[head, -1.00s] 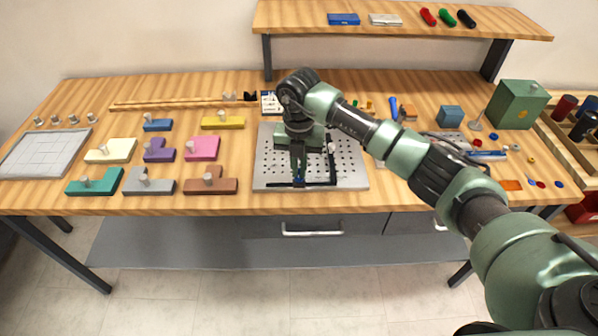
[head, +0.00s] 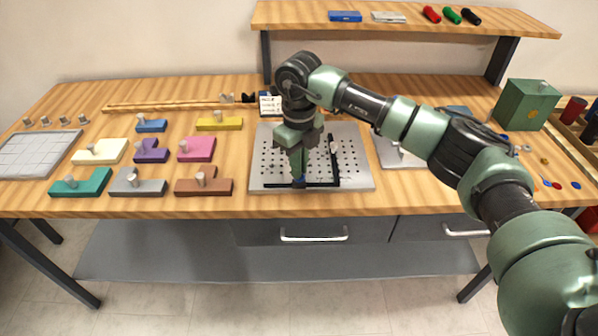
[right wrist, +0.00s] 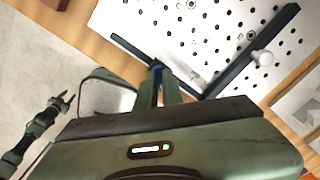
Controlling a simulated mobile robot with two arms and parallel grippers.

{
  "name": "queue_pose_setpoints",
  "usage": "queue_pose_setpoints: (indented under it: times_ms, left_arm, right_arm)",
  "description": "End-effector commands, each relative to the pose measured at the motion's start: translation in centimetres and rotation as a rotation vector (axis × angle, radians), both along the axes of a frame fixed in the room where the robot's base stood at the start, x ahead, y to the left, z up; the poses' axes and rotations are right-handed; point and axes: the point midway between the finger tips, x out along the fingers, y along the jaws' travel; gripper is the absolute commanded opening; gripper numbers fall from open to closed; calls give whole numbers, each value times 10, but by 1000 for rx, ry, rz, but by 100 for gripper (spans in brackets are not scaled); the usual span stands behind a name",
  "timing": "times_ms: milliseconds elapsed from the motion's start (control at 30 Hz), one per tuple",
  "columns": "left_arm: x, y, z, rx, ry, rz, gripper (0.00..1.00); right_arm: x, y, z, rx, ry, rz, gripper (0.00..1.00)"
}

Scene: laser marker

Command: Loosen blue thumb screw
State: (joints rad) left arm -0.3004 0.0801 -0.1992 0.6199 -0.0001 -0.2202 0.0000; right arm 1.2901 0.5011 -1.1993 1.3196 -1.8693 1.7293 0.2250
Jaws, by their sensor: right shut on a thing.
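My right gripper (head: 298,180) points down at the front edge of the perforated metal plate (head: 262,160). Its fingers are shut on the blue thumb screw (right wrist: 157,66), of which only a small blue bit shows between the fingertips in the right wrist view. The screw sits at the black L-shaped bar (head: 333,165), on the bar's front leg. In the right wrist view the black bar (right wrist: 240,60) runs along two sides of the plate, and a pale round knob (right wrist: 263,58) stands on its other leg. My left gripper is not in the head view.
Several coloured blocks with pegs, such as a brown one (head: 204,186) and a teal one (head: 80,184), lie left of the plate. A green box (head: 525,104) stands at the right. A raised shelf (head: 400,19) spans the back. A white card (head: 270,105) stands behind the plate.

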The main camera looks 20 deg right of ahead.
Motion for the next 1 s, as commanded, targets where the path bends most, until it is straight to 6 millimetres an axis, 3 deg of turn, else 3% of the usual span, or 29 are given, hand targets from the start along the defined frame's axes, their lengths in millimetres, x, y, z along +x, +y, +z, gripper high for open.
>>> queue_pose_setpoints:
  times_ms: [600, 1000]
  left_arm:
    - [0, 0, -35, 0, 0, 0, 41]
    - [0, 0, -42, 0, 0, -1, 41]
  right_arm:
    - [1, 0, 0, 0, -4, 555, 0]
    - [1, 0, 2, 1, -5, 748, 0]
